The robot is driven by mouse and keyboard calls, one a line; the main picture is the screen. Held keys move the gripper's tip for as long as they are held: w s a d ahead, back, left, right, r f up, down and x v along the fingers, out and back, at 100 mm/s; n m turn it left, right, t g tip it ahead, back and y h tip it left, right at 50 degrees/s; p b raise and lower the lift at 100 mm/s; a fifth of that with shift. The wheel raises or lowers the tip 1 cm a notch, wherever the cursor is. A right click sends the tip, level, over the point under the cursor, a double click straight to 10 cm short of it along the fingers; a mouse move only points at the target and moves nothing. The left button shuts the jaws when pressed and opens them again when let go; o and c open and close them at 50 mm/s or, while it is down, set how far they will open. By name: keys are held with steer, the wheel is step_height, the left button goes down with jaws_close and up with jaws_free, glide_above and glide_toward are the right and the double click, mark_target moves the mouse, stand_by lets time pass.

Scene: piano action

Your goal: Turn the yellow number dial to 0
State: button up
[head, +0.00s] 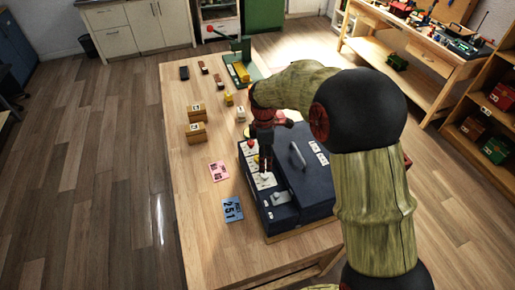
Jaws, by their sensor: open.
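A dark blue boxy machine (305,180) stands on the wooden table, with a pale control strip (268,181) along its left side. A small yellow part (255,159) on this strip appears to be the yellow number dial. It is partly hidden by my gripper, and its number is too small to read. My gripper (263,168) is open and points down over the strip, just right of the yellow part. I cannot tell whether it touches it. A red knob (250,144) sits just beyond the yellow part.
Wooden blocks (196,132) and a green device (241,70) stand farther back. The table's left strip (185,210) is clear. My arm hides the table's right side.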

steer(key=w+n, duration=0.2)
steer(key=n, duration=0.1)
steer(key=w+a+r+n, duration=0.1)
steer(key=w+n, duration=0.1)
steer(key=n, duration=0.2)
steer(key=w+a+n, duration=0.1)
steer(key=w+n, duration=0.2)
steer(key=n, duration=0.1)
steer(key=shift+r+t, duration=0.3)
steer(key=shift+t, duration=0.1)
steer(key=n, duration=0.3)
steer(key=shift+d+n, duration=0.1)
steer(key=shift+n, duration=0.2)
steer(key=shift+s+f+n, duration=0.1)
steer(key=shift+f+n, duration=0.2)
steer(key=shift+f+b, duration=0.45)
steer(key=shift+f, duration=3.1)
steer(key=c, duration=0.3)
steer(key=c, duration=0.8)
jaws_close()
